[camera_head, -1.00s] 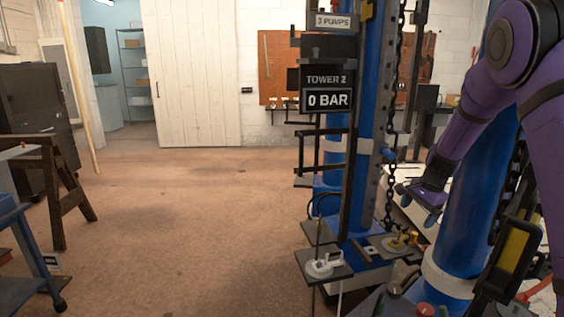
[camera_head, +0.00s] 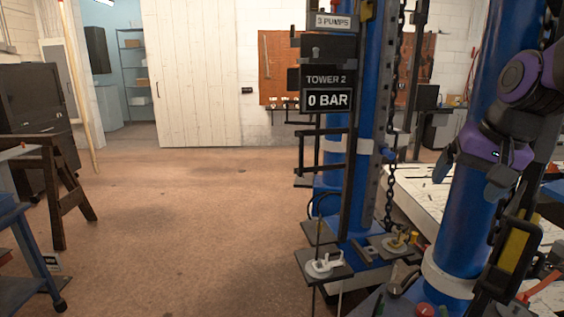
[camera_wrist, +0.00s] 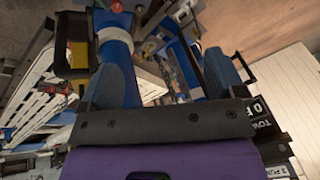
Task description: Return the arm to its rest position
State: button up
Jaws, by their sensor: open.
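My purple arm reaches in from the right edge of the head view. My gripper (camera_head: 466,184) hangs in front of the right blue column (camera_head: 467,215), its two blue-grey fingertips pointing down and spread apart. In the wrist view my gripper (camera_wrist: 170,75) also shows its two blue fingers well apart, with nothing held between them. Beyond the fingers the wrist view shows a blue column, a white slatted surface and the brown floor. Whether the fingers touch the column cannot be told.
A blue tower (camera_head: 367,120) with a "TOWER 2 / 0 BAR" sign (camera_head: 327,99) and a hanging chain (camera_head: 392,170) stands left of my gripper. A yellow-faced black bracket (camera_head: 513,250) is below right. A wooden trestle (camera_head: 60,190) stands far left. The middle floor is open.

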jog(key=s+a+n+t+h, duration=0.1)
jog(key=s+n, duration=0.3)
jog(key=s, duration=1)
jog(key=shift+s, duration=0.15)
